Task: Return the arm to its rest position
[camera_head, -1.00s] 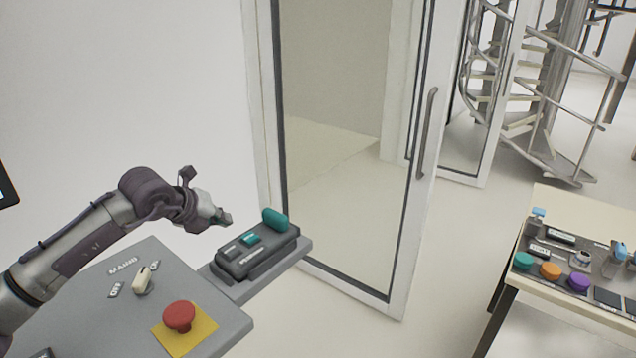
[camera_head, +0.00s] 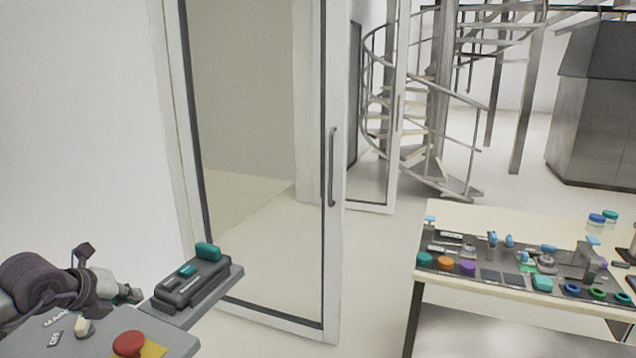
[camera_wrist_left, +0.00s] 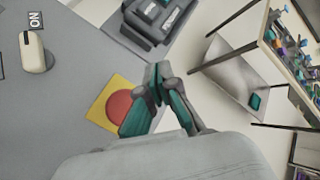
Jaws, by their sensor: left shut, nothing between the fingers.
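My left gripper (camera_head: 128,294) is at the lower left of the head view, above the grey control panel (camera_head: 180,345) and left of the black device with teal parts (camera_head: 190,283). It is shut and empty, with its fingertips together in the left wrist view (camera_wrist_left: 158,80). In that view the fingers are over the panel's edge, beside the red button (camera_wrist_left: 119,105) on its yellow plate. They look apart from the button and the device. My right gripper is not in view.
A glass door (camera_head: 265,150) with a vertical handle stands beyond the panel. A table (camera_head: 470,215) with coloured buttons and small parts is at the right. A spiral staircase (camera_head: 425,120) is behind. Floor is clear between panel and table.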

